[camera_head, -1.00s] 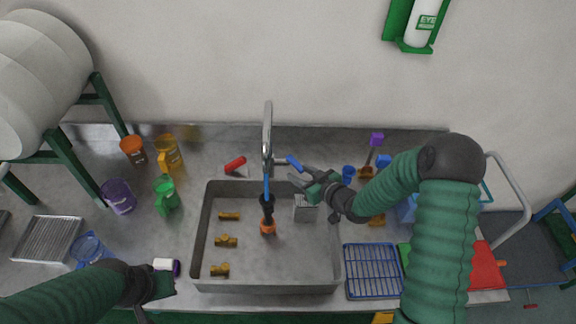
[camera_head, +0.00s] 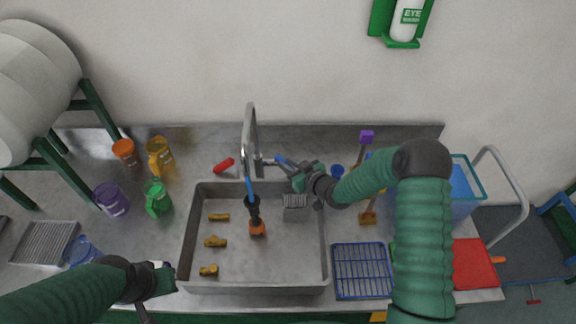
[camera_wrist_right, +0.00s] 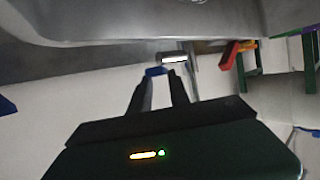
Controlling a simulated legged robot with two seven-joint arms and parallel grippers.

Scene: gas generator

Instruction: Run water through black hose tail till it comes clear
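The steel faucet (camera_head: 249,135) arches over the sink (camera_head: 290,288). A blue strip (camera_head: 249,187), water or tubing, runs from its spout to the black hose tail (camera_head: 253,207), which stands on an orange fitting (camera_head: 257,229) in the sink. The faucet's blue lever (camera_head: 281,160) points right. My right gripper (camera_head: 294,174) is at the lever's end. In the right wrist view, its fingers (camera_wrist_right: 160,80) are apart, with the blue lever tip (camera_wrist_right: 155,71) at the fingertips; firm contact is unclear. My left gripper (camera_head: 165,282) is by the sink's front left corner, its fingers unclear.
Brass fittings (camera_head: 216,241) and a grey basket (camera_head: 295,208) are in the sink. Mugs, including a green one (camera_head: 157,198), stand left. A red-handled item (camera_head: 223,165) lies behind the sink. A blue rack (camera_head: 361,270) and red board (camera_head: 474,265) are right.

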